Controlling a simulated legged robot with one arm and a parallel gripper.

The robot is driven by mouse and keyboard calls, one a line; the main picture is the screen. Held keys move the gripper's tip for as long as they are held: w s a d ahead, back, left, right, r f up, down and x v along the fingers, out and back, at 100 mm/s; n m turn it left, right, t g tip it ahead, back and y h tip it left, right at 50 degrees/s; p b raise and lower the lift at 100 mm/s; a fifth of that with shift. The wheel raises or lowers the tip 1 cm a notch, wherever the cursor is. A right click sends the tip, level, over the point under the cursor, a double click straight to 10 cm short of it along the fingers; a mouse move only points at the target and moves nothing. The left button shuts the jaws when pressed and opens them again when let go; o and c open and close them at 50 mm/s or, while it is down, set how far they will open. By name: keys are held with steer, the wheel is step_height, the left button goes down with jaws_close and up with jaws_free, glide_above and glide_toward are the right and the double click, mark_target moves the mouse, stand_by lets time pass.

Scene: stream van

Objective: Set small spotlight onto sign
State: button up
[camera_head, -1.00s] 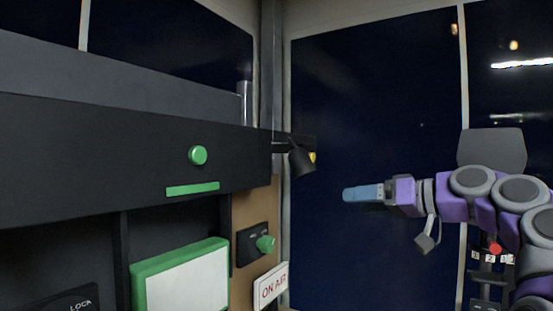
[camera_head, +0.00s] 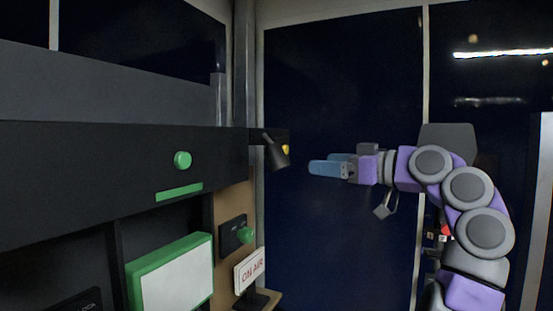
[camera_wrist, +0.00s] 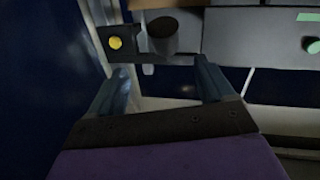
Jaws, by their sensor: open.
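The small black spotlight (camera_head: 276,152) is fixed near the right end of the dark overhead panel, its head tilted downward. In the wrist view, the spotlight (camera_wrist: 163,36) shows ahead of the fingers, beside a yellow knob (camera_wrist: 115,43). The white sign with red "ON AIR" lettering (camera_head: 249,270) stands on a ledge below the spotlight. My gripper (camera_head: 318,169) is to the right of the spotlight, with a gap between them. In the wrist view, my gripper (camera_wrist: 160,88) has its two blue fingers apart with nothing between them.
The overhead panel (camera_head: 90,170) carries a green knob (camera_head: 182,160) and a green bar. Below it are a green-framed white screen (camera_head: 177,277) and a green knob on a black plate (camera_head: 246,235). Dark window panes (camera_head: 345,80) stand behind my arm.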

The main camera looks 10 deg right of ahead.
mark_target(275, 161)
steer(key=p+x, duration=0.1)
steer(key=x, duration=0.3)
steer(key=s+a+x, duration=0.1)
steer(key=x, duration=0.3)
steer(key=p+x, duration=0.1)
steer(key=x, duration=0.4)
steer(key=shift+s+a+p, duration=0.1)
steer(key=shift+a+p, duration=0.2)
steer(key=shift+p, duration=0.05)
steer(key=shift+w+a, duration=0.2)
steer(key=shift+w, duration=0.1)
steer(key=shift+w+d, duration=0.15)
steer(key=shift+w, duration=0.1)
steer(key=shift+w+d, duration=0.15)
steer(key=shift+d, duration=0.55)
steer(key=shift+a, duration=0.85)
steer(key=c, duration=0.4)
steer(key=shift+w+d+f, duration=0.1)
steer(key=shift+w, duration=0.05)
steer(key=c, duration=0.5)
